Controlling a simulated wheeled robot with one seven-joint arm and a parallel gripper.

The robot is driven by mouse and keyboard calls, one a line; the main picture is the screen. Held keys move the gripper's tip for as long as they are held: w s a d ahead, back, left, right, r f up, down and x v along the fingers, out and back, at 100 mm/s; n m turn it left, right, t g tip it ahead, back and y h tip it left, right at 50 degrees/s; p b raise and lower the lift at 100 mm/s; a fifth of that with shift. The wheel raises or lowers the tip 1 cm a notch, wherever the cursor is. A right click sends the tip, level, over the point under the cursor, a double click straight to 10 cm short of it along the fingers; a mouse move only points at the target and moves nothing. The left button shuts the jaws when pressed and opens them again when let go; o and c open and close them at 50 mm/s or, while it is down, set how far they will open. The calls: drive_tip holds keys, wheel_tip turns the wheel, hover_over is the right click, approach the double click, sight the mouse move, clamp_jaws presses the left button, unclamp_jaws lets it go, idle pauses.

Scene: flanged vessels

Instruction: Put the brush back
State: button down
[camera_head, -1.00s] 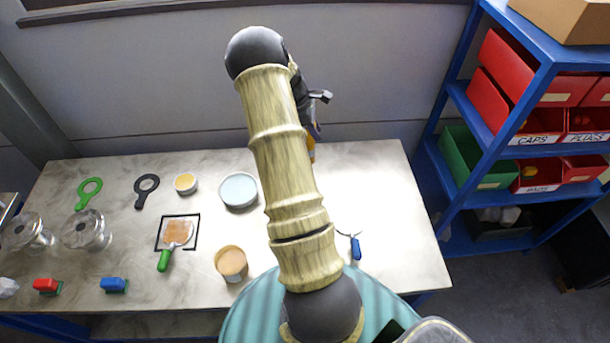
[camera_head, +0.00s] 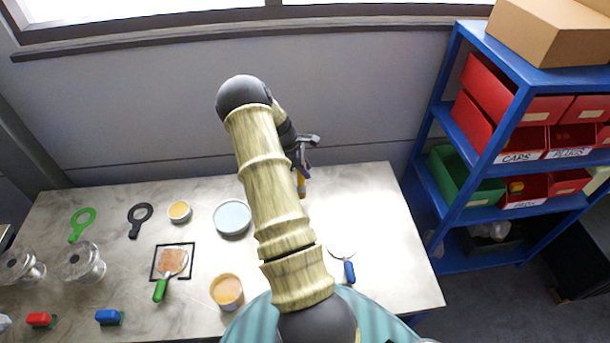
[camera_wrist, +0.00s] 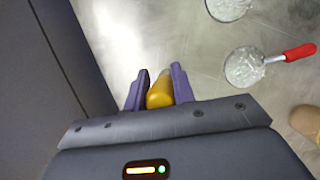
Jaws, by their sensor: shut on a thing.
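My gripper (camera_head: 302,168) is near the back edge of the table in the head view, partly hidden by my arm. In the wrist view its purple fingers (camera_wrist: 159,90) are shut on a yellow-orange piece, which I take to be the brush's handle (camera_wrist: 160,92). The brush (camera_head: 301,184) also shows below the fingers in the head view. Its bristles cannot be made out, and I cannot tell whether it touches the table (camera_head: 375,215).
A green-handled tool (camera_head: 161,289) lies at a black-outlined square (camera_head: 192,246). A tan tub (camera_head: 227,291), a grey-blue dish (camera_head: 232,217) and a blue-handled tool (camera_head: 349,272) are on the table. A red-handled round tool (camera_wrist: 298,52) shows in the wrist view. Blue shelving (camera_head: 425,205) stands right.

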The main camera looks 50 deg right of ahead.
sight(305, 186)
wheel_tip(305, 186, down, 4)
drive_tip(key=shift+r+p, duration=0.25)
drive_tip(key=shift+p, duration=0.75)
drive_tip(key=shift+f, duration=0.3)
drive_tip(key=shift+f, duration=0.15)
drive_tip(key=c, duration=1.2)
unclamp_jaws()
drive_tip(key=shift+o, duration=0.2)
drive_tip(key=b+v, duration=0.6)
drive_tip(key=v, duration=0.6)
